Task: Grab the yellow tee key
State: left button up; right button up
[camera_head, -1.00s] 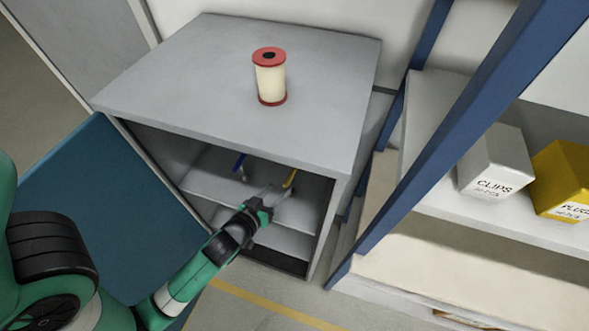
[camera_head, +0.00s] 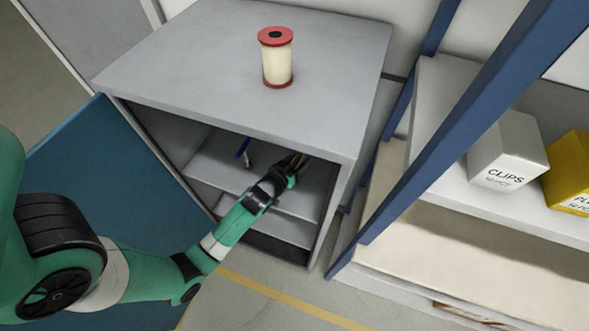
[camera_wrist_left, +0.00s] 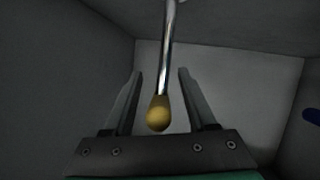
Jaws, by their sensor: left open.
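The yellow tee key shows in the left wrist view as a shiny metal shaft with a rounded yellow end (camera_wrist_left: 158,114). The shaft runs up to the top of the picture, and its far end is cut off. My left gripper (camera_wrist_left: 160,82) is open, with one finger on each side of the key and visible gaps between. In the head view my left gripper (camera_head: 294,163) reaches inside the open cabinet (camera_head: 230,65), under its top, and mostly hides the key. My right gripper is not in view.
A blue-handled tool (camera_head: 243,149) is left of my gripper in the cabinet, above an inner shelf (camera_head: 215,172). The blue door (camera_head: 90,190) stands open at left. A red-and-cream spool (camera_head: 277,60) stands on top. A blue-post rack with a clips box (camera_head: 507,150) is at right.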

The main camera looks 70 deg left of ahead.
pick_arm(q)
jog(key=shift+c, duration=0.3)
grip_shut()
